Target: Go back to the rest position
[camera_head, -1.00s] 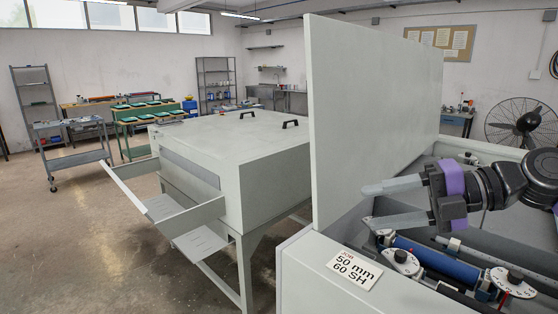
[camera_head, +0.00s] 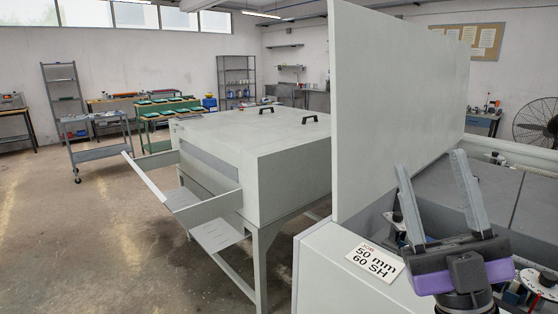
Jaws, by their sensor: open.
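My gripper (camera_head: 437,194) is at the lower right of the head view, with its two grey fingers pointing up and spread apart. Nothing is between the fingers. Its purple and black body (camera_head: 462,270) is in front of the open plate processor (camera_head: 345,262) and hides part of the rollers and dials inside. The raised lid (camera_head: 395,105) of the processor stands behind and to the left of the fingers. I cannot tell how far the fingers are from the lid.
A label reading 50 mm 60 SH (camera_head: 375,259) lies on the processor's casing. A large grey machine (camera_head: 255,150) with two black handles and an open tray (camera_head: 215,233) stands to the left. A grey cart (camera_head: 100,153) is farther back. Floor at the left is clear.

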